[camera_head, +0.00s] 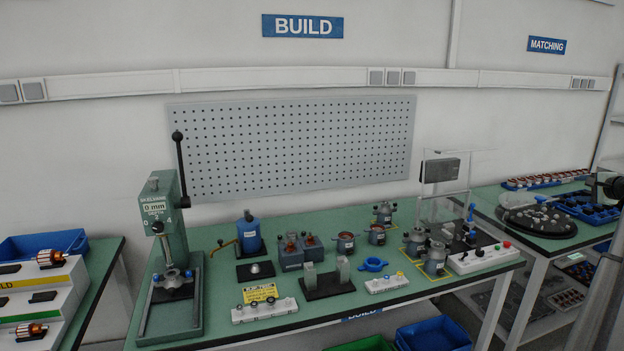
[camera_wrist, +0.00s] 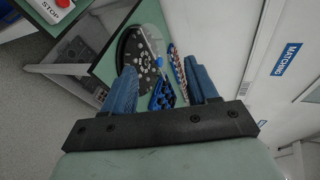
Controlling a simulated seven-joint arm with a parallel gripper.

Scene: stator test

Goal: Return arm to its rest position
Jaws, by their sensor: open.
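My gripper (camera_wrist: 160,65) shows in the wrist view with its two blue ribbed fingers wide apart and nothing between them. It hangs over empty space, facing the matching table (camera_wrist: 146,12), which appears turned on its side and farther off. A dark round plate (camera_wrist: 130,62) with small pale parts lies on that table, beyond the fingers. In the head view I cannot make out the gripper. A dark mechanical part at the right edge may belong to my arm, but I cannot tell.
The build bench (camera_head: 215,285) carries a green press (camera_head: 165,225), several motor housings, fixtures and a clear-screened test station (camera_head: 480,258). The right table holds the round plate (camera_head: 540,222) and a blue bin tray (camera_head: 588,208).

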